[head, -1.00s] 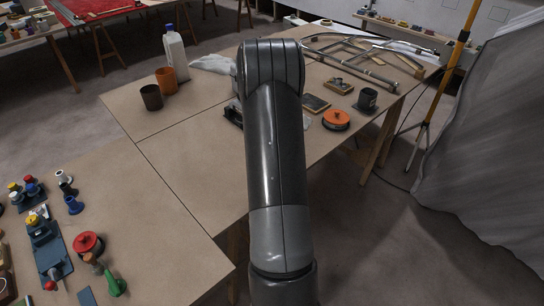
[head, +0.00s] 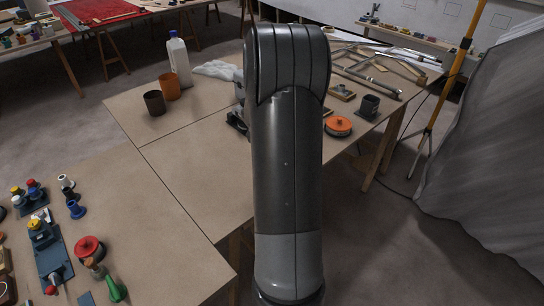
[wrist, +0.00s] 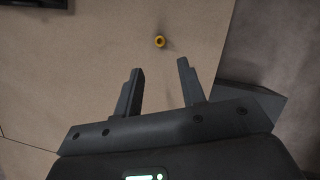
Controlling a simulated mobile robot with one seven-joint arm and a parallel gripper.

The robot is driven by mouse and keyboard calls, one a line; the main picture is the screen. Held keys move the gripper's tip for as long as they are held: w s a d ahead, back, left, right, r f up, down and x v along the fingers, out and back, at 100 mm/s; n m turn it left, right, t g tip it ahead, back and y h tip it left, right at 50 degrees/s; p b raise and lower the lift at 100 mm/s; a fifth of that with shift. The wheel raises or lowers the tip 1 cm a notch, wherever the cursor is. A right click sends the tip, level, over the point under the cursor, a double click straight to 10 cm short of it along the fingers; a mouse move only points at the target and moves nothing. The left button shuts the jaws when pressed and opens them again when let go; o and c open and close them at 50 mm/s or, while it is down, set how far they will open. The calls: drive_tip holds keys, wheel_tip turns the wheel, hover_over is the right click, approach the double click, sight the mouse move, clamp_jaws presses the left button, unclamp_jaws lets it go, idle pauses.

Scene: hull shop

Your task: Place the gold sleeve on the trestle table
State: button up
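A small gold-yellow ring-shaped piece, which looks like the gold sleeve (wrist: 159,41), sits on a brown board surface in the wrist view. My gripper (wrist: 160,66) is open and empty, its two fingers spread and pointing toward the sleeve. The sleeve lies beyond the fingertips, roughly in line with the gap, and is not touched. In the head view a brown trestle table (head: 190,165) spans the middle. My arm covers part of it and hides my gripper; I cannot make out the sleeve there.
An orange disc (head: 338,126) and a dark cup (head: 368,106) are right of my arm. Blue fixtures with coloured parts (head: 50,255) fill the front left.

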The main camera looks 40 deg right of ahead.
drive_tip(key=s+a+r+m+t, duration=0.1)
drive_tip(key=s+a+r+m, duration=0.3)
drive_tip(key=a+r, duration=0.55)
drive_tip(key=s+a+r+m+t, duration=0.1)
drive_tip(key=s+a+r+m, duration=0.1)
drive_tip(key=a+r+m, duration=0.75)
drive_tip(key=s+a+r+m+t+y, duration=0.2)
drive_tip(key=s+a+m+y, duration=0.2)
drive_tip(key=s+a+m, duration=0.5)
drive_tip(key=s+a, duration=0.6)
drive_tip(key=a, duration=0.2)
drive_tip(key=shift+a, duration=0.25)
